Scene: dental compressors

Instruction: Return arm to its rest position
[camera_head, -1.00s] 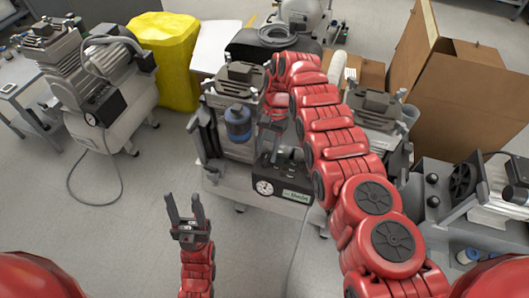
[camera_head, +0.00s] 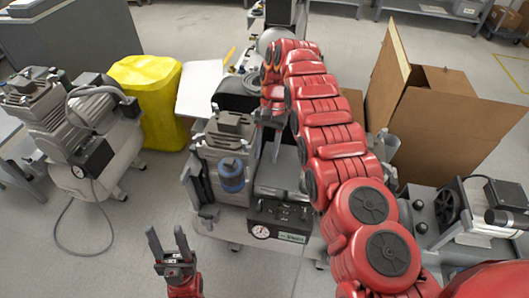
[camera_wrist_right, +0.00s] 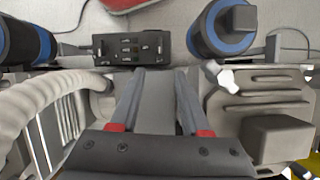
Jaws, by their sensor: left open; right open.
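My right arm (camera_head: 330,140) reaches forward over the central compressor (camera_head: 225,165) and bends down at its far end. The right gripper (camera_head: 268,140) points down behind the compressor's front panel, partly hidden by the arm. In the right wrist view the right gripper (camera_wrist_right: 160,75) is open, with nothing between its fingers. Its fingertips lie near the black control box (camera_wrist_right: 132,48) in that picture; contact cannot be told. My left gripper (camera_head: 168,243) is open and empty, upright at the bottom left, apart from the compressor.
An open cardboard box (camera_head: 440,125) stands right, behind a further compressor (camera_head: 470,215). A blue-banded cylinder (camera_wrist_right: 222,30) is near the right gripper.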

